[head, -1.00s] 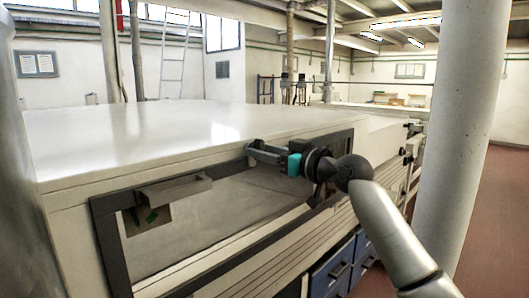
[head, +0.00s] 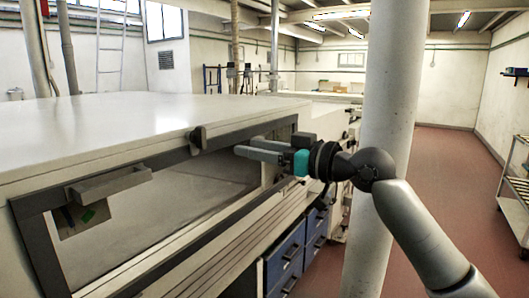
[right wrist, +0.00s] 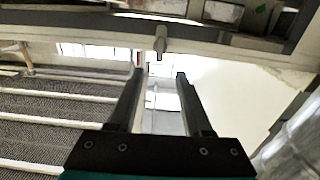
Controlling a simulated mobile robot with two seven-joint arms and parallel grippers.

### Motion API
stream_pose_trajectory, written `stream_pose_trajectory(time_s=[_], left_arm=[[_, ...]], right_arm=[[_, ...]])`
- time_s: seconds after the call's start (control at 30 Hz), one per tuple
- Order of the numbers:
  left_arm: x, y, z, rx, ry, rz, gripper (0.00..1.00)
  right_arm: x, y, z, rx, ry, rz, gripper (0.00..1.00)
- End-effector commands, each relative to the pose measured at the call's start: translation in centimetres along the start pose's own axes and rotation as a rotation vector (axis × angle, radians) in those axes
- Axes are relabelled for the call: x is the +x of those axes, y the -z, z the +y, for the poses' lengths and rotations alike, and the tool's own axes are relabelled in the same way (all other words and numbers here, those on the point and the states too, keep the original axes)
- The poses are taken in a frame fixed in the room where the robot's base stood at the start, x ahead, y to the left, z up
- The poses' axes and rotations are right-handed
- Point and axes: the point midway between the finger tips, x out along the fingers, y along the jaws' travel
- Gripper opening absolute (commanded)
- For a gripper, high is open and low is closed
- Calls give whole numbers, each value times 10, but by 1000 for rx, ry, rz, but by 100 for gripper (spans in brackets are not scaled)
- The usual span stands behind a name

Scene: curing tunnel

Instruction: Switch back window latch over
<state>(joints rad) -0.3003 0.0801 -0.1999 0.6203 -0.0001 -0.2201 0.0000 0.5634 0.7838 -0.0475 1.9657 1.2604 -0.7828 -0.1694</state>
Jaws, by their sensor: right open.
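The window latch (head: 198,138) is a small dark piece on the top bar of the dark window frame (head: 38,250), on the front of the large pale housing. In the right wrist view a pale peg-like piece, probably the latch (right wrist: 160,40), lies ahead of the gap between the fingers. My right gripper (head: 243,147) has two grey fingers and a teal part behind them. It is to the right of the latch and apart from it. In the right wrist view its fingers (right wrist: 160,76) stand apart with nothing between them. My left gripper is out of view.
A bar handle (head: 110,185) sticks out from the window's left part. A thick round column (head: 385,110) stands close behind my right arm. Blue drawers (head: 285,258) are below the housing. Open red floor and a shelf rack (head: 515,190) are at the right.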

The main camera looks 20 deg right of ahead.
Motion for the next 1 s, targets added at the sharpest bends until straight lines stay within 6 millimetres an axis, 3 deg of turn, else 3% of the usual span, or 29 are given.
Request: stream_pose_trajectory(time_s=[0.23,0.77,0.87,1.0], left_arm=[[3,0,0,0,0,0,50],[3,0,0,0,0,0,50],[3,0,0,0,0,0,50],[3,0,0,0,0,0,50]], right_arm=[[-19,0,0,1,0,1,50],[-19,-1,1,4,-2,0,50],[-16,-14,10,27,-25,-13,50],[-6,-67,43,104,-115,-63,50]])
